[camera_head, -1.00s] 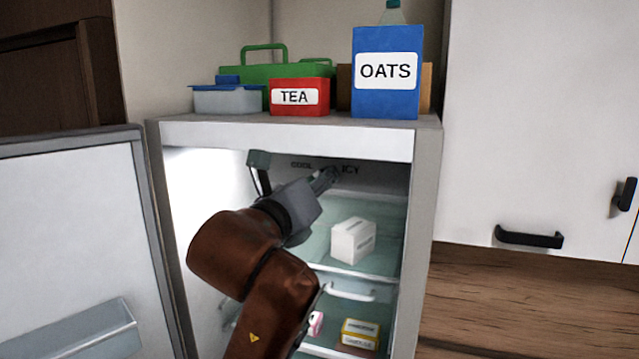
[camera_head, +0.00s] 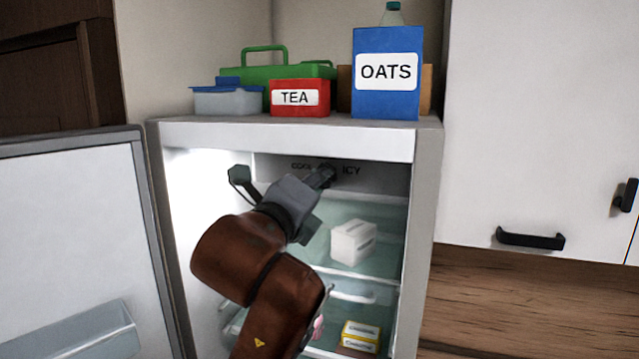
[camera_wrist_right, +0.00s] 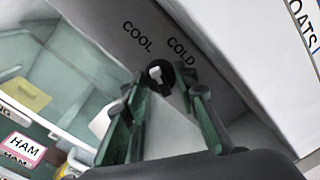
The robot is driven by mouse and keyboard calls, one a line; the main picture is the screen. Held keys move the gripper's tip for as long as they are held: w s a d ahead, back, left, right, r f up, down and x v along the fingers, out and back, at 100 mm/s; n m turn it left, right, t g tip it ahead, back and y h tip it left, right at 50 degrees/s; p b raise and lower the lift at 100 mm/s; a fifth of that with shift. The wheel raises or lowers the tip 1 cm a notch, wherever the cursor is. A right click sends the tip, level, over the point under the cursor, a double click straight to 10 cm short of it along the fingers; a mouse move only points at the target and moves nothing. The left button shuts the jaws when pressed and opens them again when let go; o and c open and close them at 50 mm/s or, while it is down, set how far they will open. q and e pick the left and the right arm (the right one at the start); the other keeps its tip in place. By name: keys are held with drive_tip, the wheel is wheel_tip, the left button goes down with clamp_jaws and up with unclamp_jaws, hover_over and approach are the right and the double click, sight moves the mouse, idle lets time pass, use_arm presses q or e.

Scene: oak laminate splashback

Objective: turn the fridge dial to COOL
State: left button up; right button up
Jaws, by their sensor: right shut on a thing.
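The fridge dial (camera_wrist_right: 163,74) is a dark round knob with a white pointer, on the panel at the top inside the open fridge. In the right wrist view the labels COOL (camera_wrist_right: 137,36) and COLD (camera_wrist_right: 182,50) stand above it. In the head view ICY (camera_head: 351,170) shows to its right, and the fingers largely hide the dial. My right gripper (camera_head: 324,176) reaches into the fridge, its fingers shut on the dial from both sides. I cannot tell exactly which label the pointer meets. My left gripper is not in view.
The fridge door (camera_head: 70,220) stands open at left. A white box (camera_head: 352,242) and a yellow carton (camera_head: 361,336) sit on the shelves below. On top stand a blue OATS box (camera_head: 386,100), a red TEA box (camera_head: 299,105) and a lidded container (camera_head: 228,101).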

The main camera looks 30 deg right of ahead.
drive_tip(key=shift+r, duration=0.1)
drive_tip(key=o, duration=1.2)
drive_tip(key=shift+c, duration=0.2)
drive_tip(key=v, duration=1.2)
